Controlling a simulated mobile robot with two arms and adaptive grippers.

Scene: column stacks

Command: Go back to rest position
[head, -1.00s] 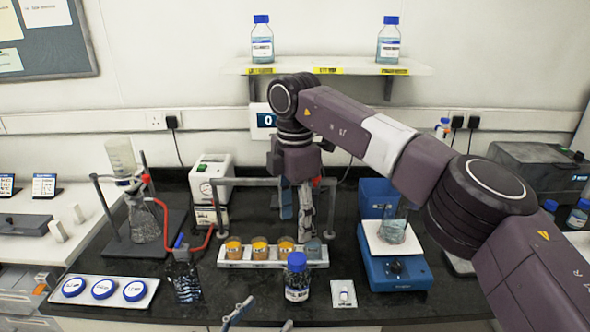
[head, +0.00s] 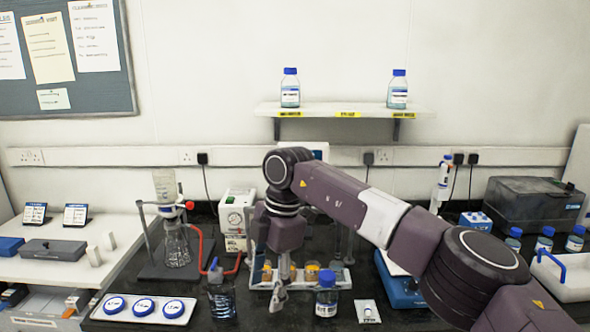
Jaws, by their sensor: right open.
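My right arm reaches in from the lower right of the head view and bends down at its wrist. My right gripper (head: 278,299) hangs from it, fingers down, open with nothing seen in it. It is in front of the column rack (head: 262,285) and left of a blue-capped bottle (head: 326,296). The wrist hides part of the rack and its orange-filled columns (head: 312,271). My left gripper is not in view.
A blue balance (head: 400,291) stands right of the rack, partly behind my arm. A flask on a stand (head: 176,247) and a tray of blue-lidded dishes (head: 143,309) are at left. A wall shelf (head: 345,109) holds two bottles. A small vial (head: 367,312) stands on a white pad.

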